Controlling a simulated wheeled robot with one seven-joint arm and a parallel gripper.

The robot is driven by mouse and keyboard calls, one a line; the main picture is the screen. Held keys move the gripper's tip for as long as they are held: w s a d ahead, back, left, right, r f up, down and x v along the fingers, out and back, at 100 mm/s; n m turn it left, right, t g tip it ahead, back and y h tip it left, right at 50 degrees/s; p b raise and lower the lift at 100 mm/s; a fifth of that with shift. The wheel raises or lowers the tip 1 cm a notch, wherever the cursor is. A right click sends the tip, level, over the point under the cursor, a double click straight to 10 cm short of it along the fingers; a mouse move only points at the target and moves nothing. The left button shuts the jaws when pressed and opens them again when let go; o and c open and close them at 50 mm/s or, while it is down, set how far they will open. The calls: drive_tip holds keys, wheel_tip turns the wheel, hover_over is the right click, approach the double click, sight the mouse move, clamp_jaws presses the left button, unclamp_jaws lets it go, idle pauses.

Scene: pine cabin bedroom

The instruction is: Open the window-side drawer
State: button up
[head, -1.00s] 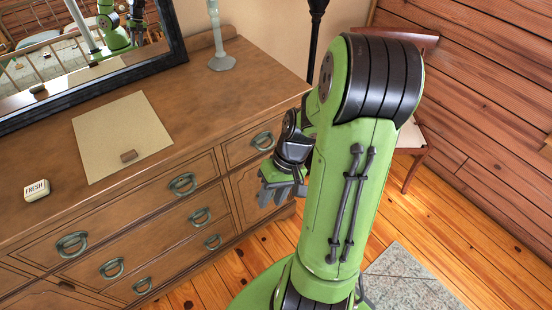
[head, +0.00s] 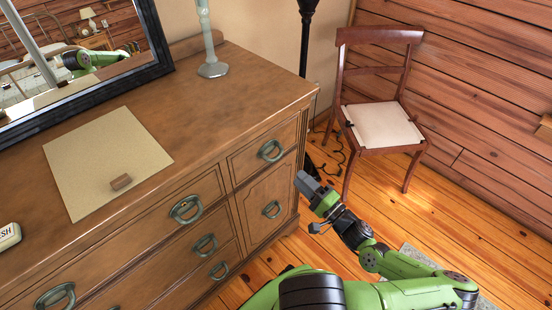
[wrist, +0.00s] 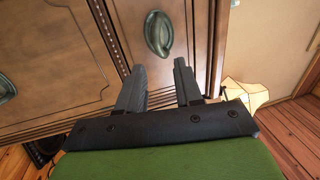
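The brown wooden dresser (head: 215,95) has several drawers with green-grey ring handles. At its right end, nearest the chair, is a small top drawer with a handle (head: 271,150); below it is a panel with another handle (head: 271,210). All fronts look closed. No window shows, so I cannot tell which drawer is window-side. My gripper (head: 308,188) is just right of the dresser's right end in the head view, apart from both handles. In the wrist view my gripper (wrist: 159,66) is open and empty, with a handle (wrist: 158,33) beyond its fingertips; which handle is unclear.
A wooden chair (head: 382,125) with a pale seat stands right of the dresser, by a dark lamp pole (head: 306,45). A tan mat (head: 105,165) with a small brown block (head: 121,182), a candlestick (head: 212,68) and a mirror are on top.

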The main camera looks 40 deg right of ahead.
sight(276, 155)
drive_tip(key=w, duration=0.3)
drive_tip(key=w+r, duration=0.1)
drive_tip(key=w, duration=0.3)
drive_tip(key=w+r+b, duration=0.1)
drive_tip(key=w, duration=0.3)
drive_tip(key=shift+w+a+r, duration=0.1)
drive_tip(key=shift+w+a, duration=0.1)
drive_tip(key=shift+w, duration=0.05)
drive_tip(key=shift+c, duration=0.3)
clamp_jaws()
